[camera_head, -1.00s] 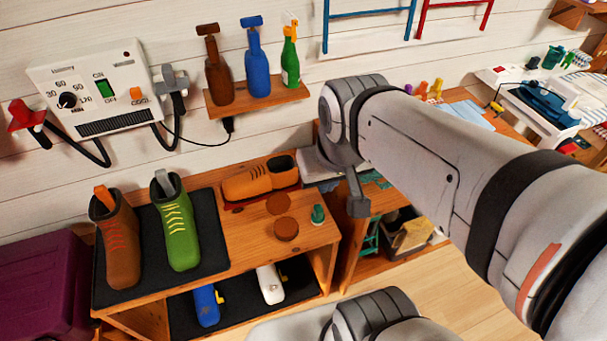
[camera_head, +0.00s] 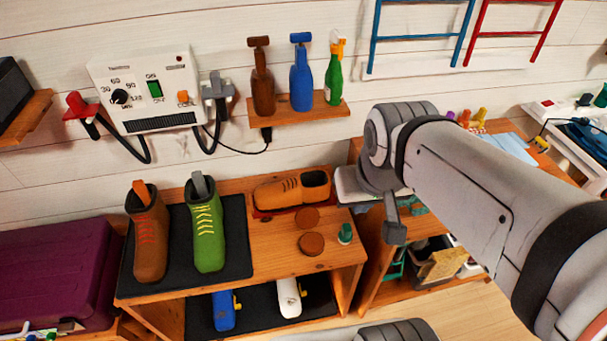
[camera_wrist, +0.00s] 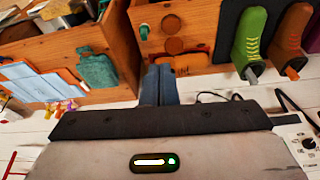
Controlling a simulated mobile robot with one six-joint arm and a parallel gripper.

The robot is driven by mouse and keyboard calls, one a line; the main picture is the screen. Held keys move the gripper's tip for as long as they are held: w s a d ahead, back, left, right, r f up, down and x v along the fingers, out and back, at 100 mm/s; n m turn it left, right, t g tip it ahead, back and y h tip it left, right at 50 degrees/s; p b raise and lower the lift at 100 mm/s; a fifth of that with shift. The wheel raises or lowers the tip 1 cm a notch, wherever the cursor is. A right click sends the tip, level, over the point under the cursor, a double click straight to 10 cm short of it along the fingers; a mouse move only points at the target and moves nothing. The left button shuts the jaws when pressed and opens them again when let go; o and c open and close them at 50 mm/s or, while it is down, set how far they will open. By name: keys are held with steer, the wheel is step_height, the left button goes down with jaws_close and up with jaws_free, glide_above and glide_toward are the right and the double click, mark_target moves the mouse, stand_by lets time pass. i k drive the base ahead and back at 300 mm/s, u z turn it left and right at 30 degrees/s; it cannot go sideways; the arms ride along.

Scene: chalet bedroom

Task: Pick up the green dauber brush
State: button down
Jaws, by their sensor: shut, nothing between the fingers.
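A small green upright piece that looks like the dauber brush (camera_head: 345,234) stands near the right front corner of the wooden shoe bench's top (camera_head: 265,235). In the wrist view the scene is upside down, and the green brush (camera_wrist: 144,31) shows above and slightly left of the fingers. My gripper (camera_head: 395,232) hangs to the right of the brush, apart from it. In the wrist view my gripper (camera_wrist: 160,69) has its two dark fingers together with nothing between them.
Two brown round tins (camera_head: 311,243) sit left of the brush. Brown (camera_head: 149,240) and green (camera_head: 206,235) boots stand on a black mat. An orange-brown shoe (camera_head: 292,189) lies behind. A bottle shelf (camera_head: 300,112) is on the wall. Another wooden unit (camera_head: 375,265) stands right.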

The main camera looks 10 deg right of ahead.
mark_target(345, 236)
steer(key=z, duration=2.05)
steer(key=k, duration=1.55)
steer(key=u, duration=0.9)
steer(key=i, duration=1)
steer(key=u, duration=0.1)
